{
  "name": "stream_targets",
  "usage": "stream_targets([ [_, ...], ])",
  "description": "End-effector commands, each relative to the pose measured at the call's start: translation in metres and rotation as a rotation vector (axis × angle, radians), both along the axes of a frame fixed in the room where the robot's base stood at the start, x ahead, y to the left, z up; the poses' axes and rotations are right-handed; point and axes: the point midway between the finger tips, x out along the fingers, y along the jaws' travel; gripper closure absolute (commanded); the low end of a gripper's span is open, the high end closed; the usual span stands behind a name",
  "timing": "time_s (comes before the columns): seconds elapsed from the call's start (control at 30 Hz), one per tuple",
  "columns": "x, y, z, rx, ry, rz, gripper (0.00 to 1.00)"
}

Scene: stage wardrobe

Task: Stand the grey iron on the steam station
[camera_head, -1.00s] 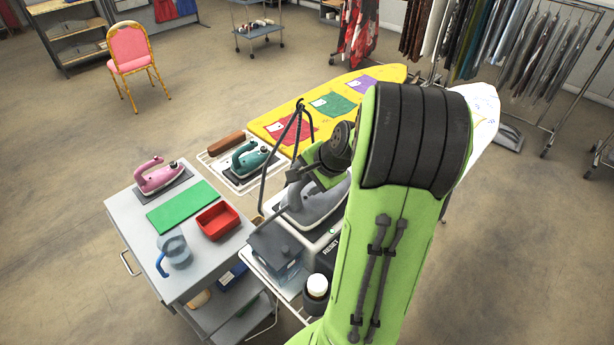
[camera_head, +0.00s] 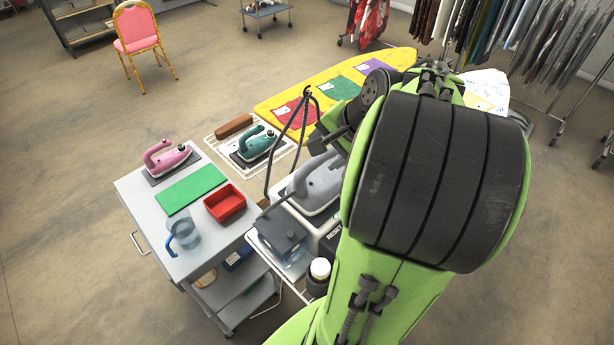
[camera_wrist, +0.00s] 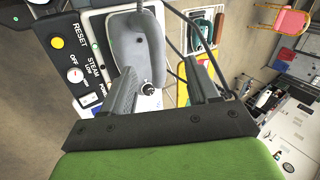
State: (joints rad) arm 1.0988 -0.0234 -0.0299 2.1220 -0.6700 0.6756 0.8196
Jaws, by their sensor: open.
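The grey iron (camera_head: 318,186) rests on the steam station (camera_head: 331,240), which has a white body and a dark control panel. In the wrist view the iron (camera_wrist: 138,45) lies on the station's plate, beside the panel marked RESET and STEAM (camera_wrist: 77,60). My gripper (camera_wrist: 165,85) is open. One finger overlaps the iron's lower end in that view and the other finger is to the right, over the hose stand. I cannot tell whether a finger touches the iron. In the head view my arm hides most of my gripper and the station's right side.
A black hose stand (camera_head: 290,130) rises beside the station. A teal iron (camera_head: 256,142) sits on a wire rack behind. The grey cart (camera_head: 150,205) holds a pink iron (camera_head: 166,158), green mat (camera_head: 191,189), red tray (camera_head: 225,205) and jug (camera_head: 184,233). The yellow ironing board (camera_head: 285,97) lies behind.

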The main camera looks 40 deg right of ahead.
Motion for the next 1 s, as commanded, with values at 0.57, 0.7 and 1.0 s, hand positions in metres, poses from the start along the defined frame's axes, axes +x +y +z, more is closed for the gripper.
stream_targets([
  [0.57, -0.088, 0.205, 0.011, -0.692, 0.047, 1.172, 0.40],
  [0.7, -0.096, 0.207, 0.009, -0.728, 0.041, 1.233, 0.40],
  [1.0, -0.096, 0.206, 0.009, -0.727, 0.041, 1.232, 0.40],
])
